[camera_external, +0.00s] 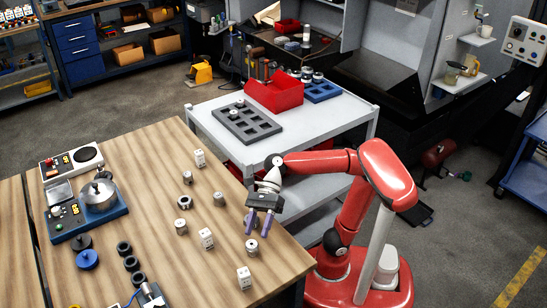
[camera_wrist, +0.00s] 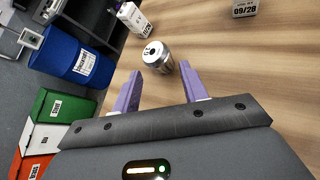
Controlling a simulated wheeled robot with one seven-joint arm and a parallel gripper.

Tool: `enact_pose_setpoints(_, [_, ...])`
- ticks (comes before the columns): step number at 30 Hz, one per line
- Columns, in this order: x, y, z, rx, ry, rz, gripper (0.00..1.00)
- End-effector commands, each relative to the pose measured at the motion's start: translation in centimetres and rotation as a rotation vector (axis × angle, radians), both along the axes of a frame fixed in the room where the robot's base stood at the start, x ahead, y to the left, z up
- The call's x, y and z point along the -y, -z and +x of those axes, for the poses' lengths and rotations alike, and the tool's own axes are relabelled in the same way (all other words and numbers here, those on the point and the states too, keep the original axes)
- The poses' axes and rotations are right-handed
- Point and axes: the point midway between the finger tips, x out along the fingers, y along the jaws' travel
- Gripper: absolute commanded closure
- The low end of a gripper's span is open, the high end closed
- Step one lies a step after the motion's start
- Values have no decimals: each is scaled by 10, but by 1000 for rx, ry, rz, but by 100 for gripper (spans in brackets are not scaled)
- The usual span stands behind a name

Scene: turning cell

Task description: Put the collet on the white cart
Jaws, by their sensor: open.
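A short silvery metal cylinder with a dark-holed end, which looks like the collet (camera_external: 252,247), stands on the wooden table near its right edge. In the wrist view the same cylinder (camera_wrist: 156,55) is just beyond the purple fingertips, between their lines. My gripper (camera_external: 259,226) is open and empty, pointing down above the table close to the cylinder; its fingers (camera_wrist: 161,72) show apart. I cannot tell whether a finger touches it. The white cart (camera_external: 328,132) stands behind the table, beyond my arm.
On the cart are a grey tray with pockets (camera_external: 228,118), a red bin (camera_external: 303,94) and a blue tray (camera_external: 322,97); its near right top is bare. White boxes (camera_external: 206,239) and similar metal parts (camera_external: 219,199) stand around the table.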

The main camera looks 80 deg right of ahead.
Motion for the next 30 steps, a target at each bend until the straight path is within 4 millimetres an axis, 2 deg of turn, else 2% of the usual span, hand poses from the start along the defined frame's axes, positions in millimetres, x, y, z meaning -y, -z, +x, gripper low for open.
enact_pose_setpoints(12, [-52,20,8,-2,-3,-1,57])
enact_pose_setpoints(21, [-57,23,9,0,0,-1,57])
enact_pose_setpoints(22, [-57,23,9,0,0,0,58])
enact_pose_setpoints(30, [-57,22,9,0,0,0,92])
